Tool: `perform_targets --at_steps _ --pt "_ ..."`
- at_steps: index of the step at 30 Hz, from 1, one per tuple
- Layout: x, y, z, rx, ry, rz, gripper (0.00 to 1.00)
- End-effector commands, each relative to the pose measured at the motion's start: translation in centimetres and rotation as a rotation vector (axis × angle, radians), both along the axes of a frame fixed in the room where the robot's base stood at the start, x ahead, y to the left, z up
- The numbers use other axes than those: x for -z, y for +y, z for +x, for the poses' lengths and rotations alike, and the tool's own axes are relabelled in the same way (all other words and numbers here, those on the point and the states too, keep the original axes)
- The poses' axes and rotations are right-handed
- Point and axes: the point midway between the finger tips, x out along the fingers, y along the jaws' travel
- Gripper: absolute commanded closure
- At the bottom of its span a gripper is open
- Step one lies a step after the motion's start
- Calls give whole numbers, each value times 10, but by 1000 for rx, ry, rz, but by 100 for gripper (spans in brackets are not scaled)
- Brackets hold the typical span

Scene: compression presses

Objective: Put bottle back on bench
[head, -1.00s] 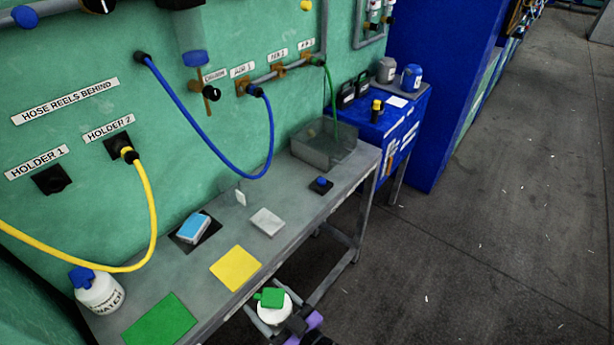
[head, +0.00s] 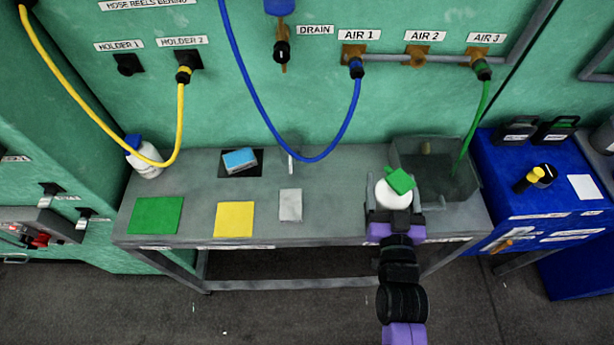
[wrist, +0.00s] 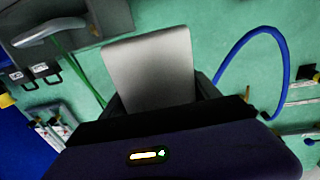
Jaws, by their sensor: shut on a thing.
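A white bottle with a green cap (head: 394,190) is held in my gripper (head: 393,212), which is shut on it. In the head view the bottle is in front of the grey bin, over the right part of the bench (head: 330,220); whether it touches the bench top I cannot tell. The wrist view shows its pale body (wrist: 150,68) between the fingers (wrist: 160,105). A second white bottle with a blue cap (head: 145,158) stands at the bench's left end.
The grey bin (head: 455,185) stands at the right end. A blue hose (head: 352,115) hangs behind. A blue cabinet (head: 540,205) stands at right.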

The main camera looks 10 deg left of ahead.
Motion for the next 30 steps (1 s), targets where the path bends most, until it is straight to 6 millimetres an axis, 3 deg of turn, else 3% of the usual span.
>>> perform_targets --at_steps 1,6,9,13,17,30 --pt "-28 21 11 -38 -12 3 98" --pt "-78 79 31 -139 -11 -1 98" --pt "-97 101 36 -178 -8 -8 98" --pt "-109 116 38 -206 -5 -14 98" --pt "-99 121 39 -213 0 -17 98" --pt "-6 121 38 -214 -4 -15 98"
